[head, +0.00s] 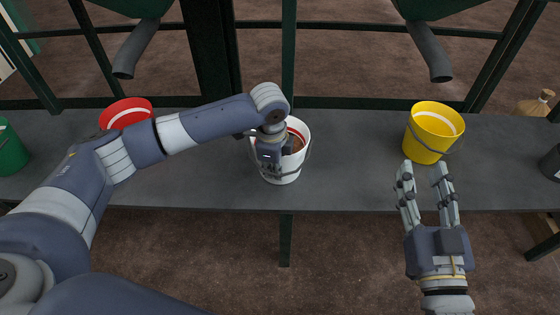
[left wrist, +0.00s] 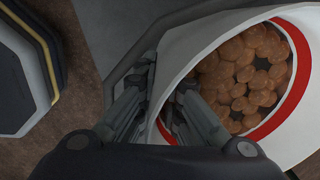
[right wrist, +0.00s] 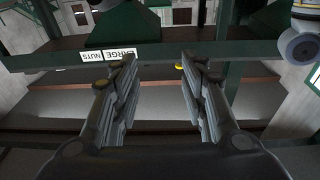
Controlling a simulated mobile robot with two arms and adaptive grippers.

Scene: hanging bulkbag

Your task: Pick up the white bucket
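The white bucket (head: 296,168) stands upright at the middle of the dark table, with a red band inside its rim and a wire handle. In the left wrist view the white bucket (left wrist: 213,45) holds many brown nuts. My left gripper (head: 271,167) is at its near left side, pointing down. In the left wrist view my left gripper (left wrist: 165,85) straddles the rim, one finger outside and one inside; whether they press on the wall is unclear. My right gripper (head: 424,172) is open and empty before the table's front edge; it also shows in the right wrist view (right wrist: 157,65).
The dark table (head: 350,165) also bears a red bucket (head: 125,112) behind my left arm, a yellow bucket (head: 425,146) and a green bucket (head: 10,150). Grey chutes (head: 135,48) (head: 430,52) hang above. Green frame posts (head: 288,60) stand behind. The table is clear between the white and yellow buckets.

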